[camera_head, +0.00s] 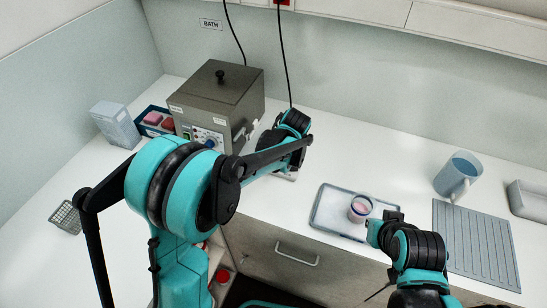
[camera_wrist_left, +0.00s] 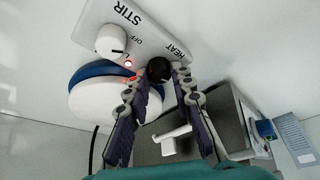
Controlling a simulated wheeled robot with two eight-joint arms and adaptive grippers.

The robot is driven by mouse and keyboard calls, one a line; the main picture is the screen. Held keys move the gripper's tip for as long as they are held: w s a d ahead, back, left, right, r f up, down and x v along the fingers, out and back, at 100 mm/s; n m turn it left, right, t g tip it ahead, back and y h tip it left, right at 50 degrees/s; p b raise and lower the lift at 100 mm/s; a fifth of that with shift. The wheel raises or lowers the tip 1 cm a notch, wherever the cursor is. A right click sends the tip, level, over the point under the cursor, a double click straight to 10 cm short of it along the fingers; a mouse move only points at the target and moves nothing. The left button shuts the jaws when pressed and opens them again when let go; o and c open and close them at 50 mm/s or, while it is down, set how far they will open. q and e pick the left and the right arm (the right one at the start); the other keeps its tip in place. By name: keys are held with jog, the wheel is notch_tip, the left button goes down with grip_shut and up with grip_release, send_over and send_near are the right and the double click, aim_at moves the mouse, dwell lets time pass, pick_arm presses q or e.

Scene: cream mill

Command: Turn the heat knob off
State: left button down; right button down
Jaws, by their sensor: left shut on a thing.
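In the left wrist view, a white panel (camera_wrist_left: 162,38) carries the labels STIR and HEAT. A dark round knob (camera_wrist_left: 158,70) by the HEAT label sits between the fingertips of my left gripper (camera_wrist_left: 157,78), which is shut on it. A white knob (camera_wrist_left: 111,41) sits by the STIR and OFF labels, clear of the fingers. A small red light (camera_wrist_left: 128,63) glows near the dark knob. The dark knob's pointer is not readable. In the head view my left wrist hides the fingers and most of the device. My right gripper (camera_head: 377,230) is beside a pink-filled cup (camera_head: 360,208); its fingers are unclear.
A grey bath box (camera_head: 215,105) with a lid knob stands behind my left arm. The cup stands on a tray (camera_head: 325,208). A blue jug (camera_head: 457,176) and ribbed mat (camera_head: 478,245) are at the right. A box (camera_head: 115,124) stands at the left.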

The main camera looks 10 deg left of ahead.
pick_arm(q)
jog(key=shift+n+g, duration=0.3)
jog(key=shift+n, duration=0.3)
jog(key=c, duration=1.3)
grip_release()
jog(key=v, duration=1.2)
jog(key=shift+d+f, duration=0.1)
